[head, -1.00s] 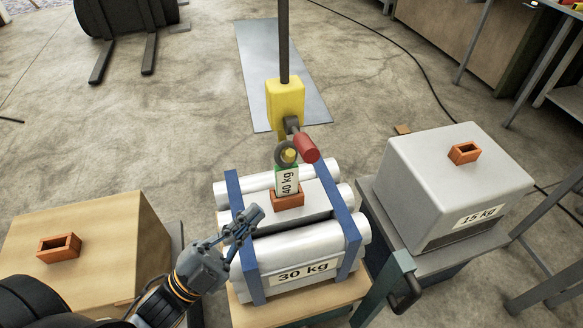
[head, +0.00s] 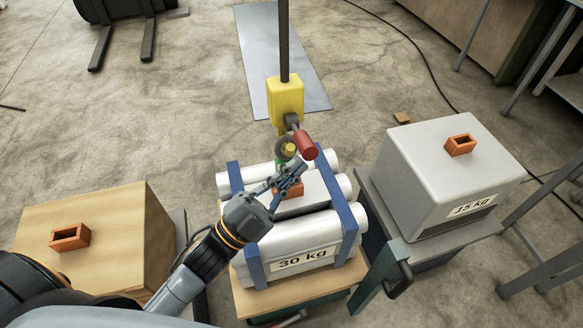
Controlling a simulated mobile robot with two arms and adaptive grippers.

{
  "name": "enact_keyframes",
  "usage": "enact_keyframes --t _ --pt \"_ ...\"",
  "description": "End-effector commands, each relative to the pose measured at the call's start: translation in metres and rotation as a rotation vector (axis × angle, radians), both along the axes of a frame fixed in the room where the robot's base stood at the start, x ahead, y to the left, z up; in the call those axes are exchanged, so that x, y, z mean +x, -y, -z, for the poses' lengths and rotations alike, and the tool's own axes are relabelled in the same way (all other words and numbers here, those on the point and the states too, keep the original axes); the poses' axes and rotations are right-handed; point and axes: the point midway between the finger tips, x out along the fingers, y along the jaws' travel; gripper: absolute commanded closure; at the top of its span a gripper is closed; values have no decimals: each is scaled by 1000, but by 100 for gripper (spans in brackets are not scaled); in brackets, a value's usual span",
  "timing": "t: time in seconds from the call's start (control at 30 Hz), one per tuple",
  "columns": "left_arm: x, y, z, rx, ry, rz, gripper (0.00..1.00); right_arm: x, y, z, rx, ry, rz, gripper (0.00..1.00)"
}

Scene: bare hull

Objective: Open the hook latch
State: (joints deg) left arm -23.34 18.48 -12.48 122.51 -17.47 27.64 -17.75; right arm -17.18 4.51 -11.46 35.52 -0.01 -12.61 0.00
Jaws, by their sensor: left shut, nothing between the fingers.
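The yellow hoist block (head: 285,98) hangs on a dark rod. Below it are a dark hook (head: 284,146) and a red cylindrical handle (head: 305,145), which I take for the latch part. The hook hangs over the 30 kg bundle of white cylinders (head: 300,240) strapped in blue. An orange socket (head: 293,189) sits on top of the bundle. My left gripper (head: 294,168) is shut and empty, just below the hook and in front of the socket. It hides the tag below the hook; whether it touches anything is unclear. My right gripper is not in view.
A wooden box (head: 100,235) stands at left and a grey 15 kg box (head: 450,175) at right, each with an orange socket. Open floor lies behind.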

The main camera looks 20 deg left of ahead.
Motion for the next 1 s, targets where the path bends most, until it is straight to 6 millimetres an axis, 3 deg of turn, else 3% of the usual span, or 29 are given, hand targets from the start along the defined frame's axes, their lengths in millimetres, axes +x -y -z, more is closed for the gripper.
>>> enact_keyframes --t 0.17,0.5,1.0 --pt "0 0 -8 -18 -27 0 100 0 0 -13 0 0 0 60" --pt "3 -2 -32 -114 -172 -1 100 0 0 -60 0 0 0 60" --pt "5 -3 -26 -125 -186 0 100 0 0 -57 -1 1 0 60"
